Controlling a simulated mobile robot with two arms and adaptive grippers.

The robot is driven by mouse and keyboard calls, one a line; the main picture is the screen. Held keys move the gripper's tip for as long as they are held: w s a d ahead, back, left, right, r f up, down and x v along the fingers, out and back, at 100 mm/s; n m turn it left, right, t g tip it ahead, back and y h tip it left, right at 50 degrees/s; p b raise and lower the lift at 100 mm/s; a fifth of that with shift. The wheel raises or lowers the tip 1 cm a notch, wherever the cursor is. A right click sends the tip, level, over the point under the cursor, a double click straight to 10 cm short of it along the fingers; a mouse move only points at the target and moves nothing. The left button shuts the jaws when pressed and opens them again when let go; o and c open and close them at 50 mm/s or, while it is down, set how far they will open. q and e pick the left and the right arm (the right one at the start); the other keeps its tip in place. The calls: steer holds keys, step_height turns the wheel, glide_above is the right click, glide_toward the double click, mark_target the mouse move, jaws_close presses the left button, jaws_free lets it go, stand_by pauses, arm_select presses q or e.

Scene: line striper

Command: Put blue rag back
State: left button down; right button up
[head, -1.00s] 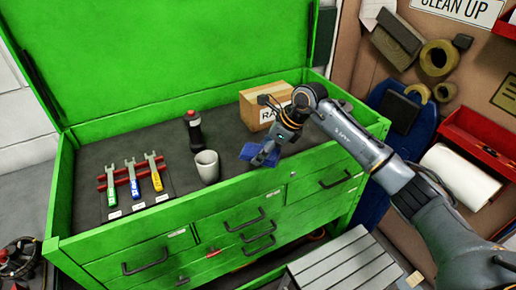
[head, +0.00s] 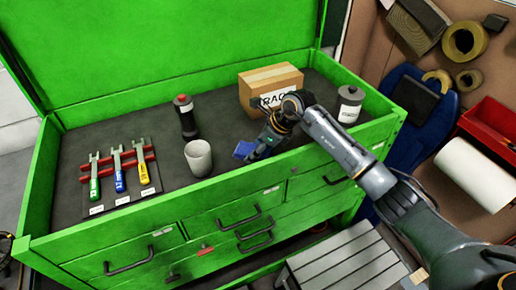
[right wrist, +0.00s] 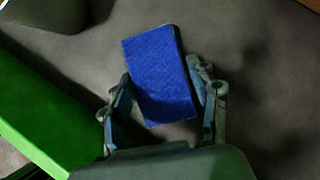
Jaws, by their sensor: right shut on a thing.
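The blue rag (head: 243,150) is a small folded rectangle. In the right wrist view the rag (right wrist: 160,75) lies between the two fingers of my right gripper (right wrist: 163,105), which is shut on it. In the head view my right gripper (head: 257,150) is inside the green chest's top tray, near its front wall. The cardboard box labelled RAGS (head: 270,82) stands behind the gripper, its label partly covered by my arm. I cannot tell whether the rag touches the tray floor. My left gripper is not in view.
A grey cup (head: 199,160) stands left of the rag, and a dark bottle (head: 186,118) behind it. A grey canister (head: 349,104) stands right of the box. Several wrenches (head: 119,172) lie at the left. The green front wall (head: 140,215) borders the tray.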

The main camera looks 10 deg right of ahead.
steer(key=o, duration=1.1)
steer(key=shift+s+a, duration=0.15)
steer(key=shift+o, duration=0.5)
steer(key=shift+a, duration=0.2)
steer(key=shift+d+r, duration=0.35)
steer(key=shift+r, duration=0.1)
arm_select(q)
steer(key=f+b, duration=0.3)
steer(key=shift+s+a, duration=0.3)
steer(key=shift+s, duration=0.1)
arm_select(e)
steer(key=v, duration=1.1)
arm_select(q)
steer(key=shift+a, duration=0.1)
arm_select(e)
steer(key=shift+a, duration=0.1)
